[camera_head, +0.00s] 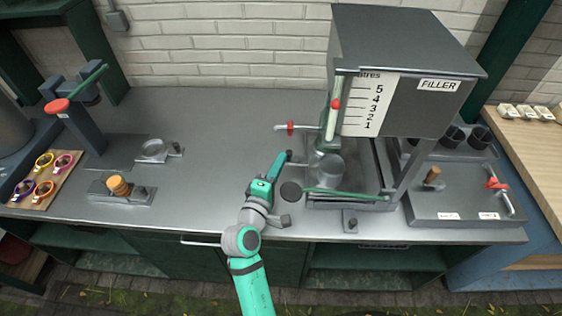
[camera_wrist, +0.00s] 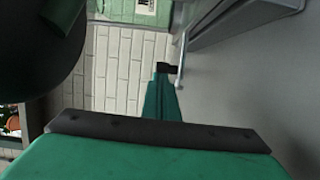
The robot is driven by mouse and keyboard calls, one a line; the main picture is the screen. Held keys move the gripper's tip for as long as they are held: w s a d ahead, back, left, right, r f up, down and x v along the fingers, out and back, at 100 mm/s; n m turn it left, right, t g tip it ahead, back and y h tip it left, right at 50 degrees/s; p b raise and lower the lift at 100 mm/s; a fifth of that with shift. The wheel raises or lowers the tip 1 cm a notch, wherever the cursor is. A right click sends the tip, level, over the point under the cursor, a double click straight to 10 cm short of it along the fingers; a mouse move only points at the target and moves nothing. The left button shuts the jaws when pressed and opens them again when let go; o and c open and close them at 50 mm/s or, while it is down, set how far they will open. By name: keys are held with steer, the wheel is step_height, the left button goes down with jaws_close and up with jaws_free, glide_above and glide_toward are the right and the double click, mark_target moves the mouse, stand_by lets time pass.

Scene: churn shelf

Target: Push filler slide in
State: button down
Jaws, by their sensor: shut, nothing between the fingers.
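The filler (camera_head: 440,60) is a grey box with a litre scale and a FILLER label, standing on the metal counter. From its left side a pale rod with a red collar (camera_head: 290,128) sticks out to the left, probably the slide. A red marker (camera_head: 336,104) sits on the upright tube by the scale. My gripper (camera_head: 287,155) is shut and empty, just below the rod and left of the metal cup (camera_head: 329,168) under the spout. In the wrist view my dark fingertip (camera_wrist: 167,68) is close to a thin pale rod (camera_wrist: 181,76); contact is unclear.
A green bar (camera_head: 345,195) crosses the filler base's front. A dark round disc (camera_head: 291,191) lies right of my wrist. A press with a red knob (camera_head: 57,106) stands left, by a board of coloured rings (camera_head: 45,175). The counter's middle (camera_head: 215,135) is clear.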

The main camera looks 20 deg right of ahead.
steer(key=shift+s+d, duration=0.1)
steer(key=shift+d, duration=0.3)
steer(key=a, duration=0.5)
steer(key=shift+s+a, duration=0.2)
steer(key=shift+s, duration=0.15)
steer(key=v, duration=0.8)
steer(key=shift+d+r, duration=0.1)
steer(key=shift+s+a, duration=0.45)
